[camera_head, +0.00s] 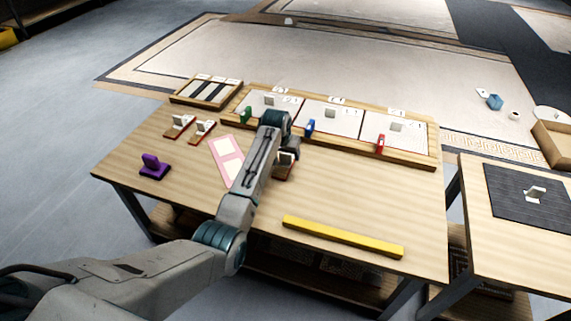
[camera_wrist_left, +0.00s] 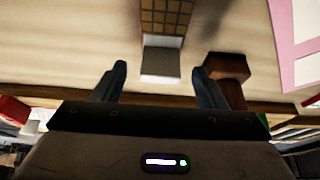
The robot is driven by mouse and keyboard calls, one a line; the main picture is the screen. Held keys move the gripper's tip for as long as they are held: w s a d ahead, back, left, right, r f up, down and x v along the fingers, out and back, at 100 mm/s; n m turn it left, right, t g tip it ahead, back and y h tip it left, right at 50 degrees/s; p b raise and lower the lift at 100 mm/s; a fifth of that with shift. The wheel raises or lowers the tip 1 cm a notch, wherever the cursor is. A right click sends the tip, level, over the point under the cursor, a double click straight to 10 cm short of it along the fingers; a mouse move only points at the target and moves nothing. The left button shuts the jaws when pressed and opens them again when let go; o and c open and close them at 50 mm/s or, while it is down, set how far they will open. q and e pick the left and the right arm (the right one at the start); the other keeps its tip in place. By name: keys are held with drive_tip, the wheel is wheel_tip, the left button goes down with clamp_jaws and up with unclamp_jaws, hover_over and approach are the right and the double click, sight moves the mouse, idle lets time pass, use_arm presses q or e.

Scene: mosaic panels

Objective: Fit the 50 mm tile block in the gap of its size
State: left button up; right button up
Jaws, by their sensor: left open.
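My left gripper (camera_head: 289,150) is over the middle of the table, largely hidden by its own arm. In the left wrist view its two fingers (camera_wrist_left: 160,74) are apart. A brown block with a grid of tiles (camera_wrist_left: 165,18) and a pale grey knob (camera_wrist_left: 160,62) shows there; the knob appears between the fingers, with no clear contact. In the head view a pale-knobbed block (camera_head: 284,158) shows beside the gripper. A wooden frame (camera_head: 432,150) at the back holds three white panels with knobs. I cannot read sizes or tell which gap is 50 mm. My right gripper is out of view.
Two small knobbed blocks (camera_head: 179,124), a purple block (camera_head: 154,167) and a pink card (camera_head: 220,150) lie left. A yellow bar (camera_head: 342,237) lies along the front. A slotted tray (camera_head: 180,96) stands back left. A second table (camera_head: 480,235) with a dark mat is right.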

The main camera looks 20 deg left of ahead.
sight(286, 159)
use_arm(q)
drive_tip(key=x, duration=0.2)
drive_tip(key=shift+w+f, duration=0.1)
drive_tip(key=shift+f, duration=0.25)
drive_tip(key=c, duration=1.2)
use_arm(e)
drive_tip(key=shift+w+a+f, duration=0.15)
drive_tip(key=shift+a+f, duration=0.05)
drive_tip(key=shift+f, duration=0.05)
use_arm(q)
drive_tip(key=shift+r, duration=0.1)
